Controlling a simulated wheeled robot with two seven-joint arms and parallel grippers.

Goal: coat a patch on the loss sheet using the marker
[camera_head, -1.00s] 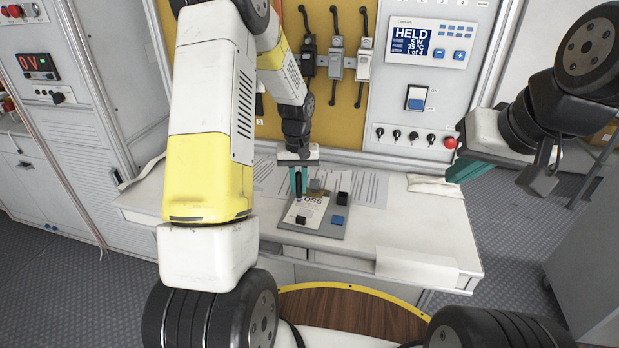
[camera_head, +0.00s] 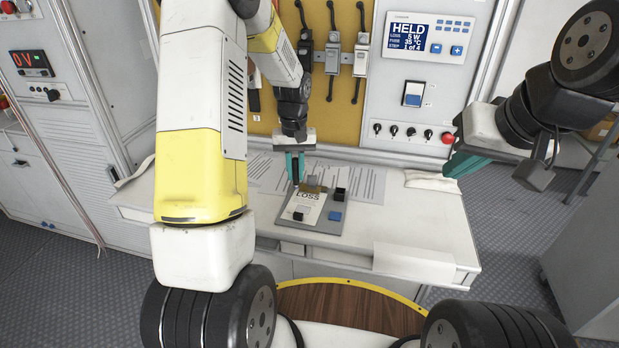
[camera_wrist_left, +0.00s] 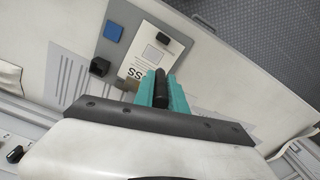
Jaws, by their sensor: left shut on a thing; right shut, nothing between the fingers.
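The loss sheet (camera_head: 309,204) is a small white card with "LOSS" printed on it, lying on a grey board (camera_head: 324,223) on the white table. It also shows in the left wrist view (camera_wrist_left: 143,45), with a small grey square outline on it. My left gripper (camera_head: 295,176) is shut on a black marker (camera_wrist_left: 161,88), above the sheet's back left edge. Whether the marker's tip touches anything is hidden. My right gripper (camera_head: 457,163) is shut and empty, held up at the right, away from the board.
The board also carries a blue block (camera_head: 335,216), a black block (camera_head: 340,194) and a tan clip (camera_head: 313,188). Printed papers (camera_head: 360,180) lie behind it. The panel reads "HELD".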

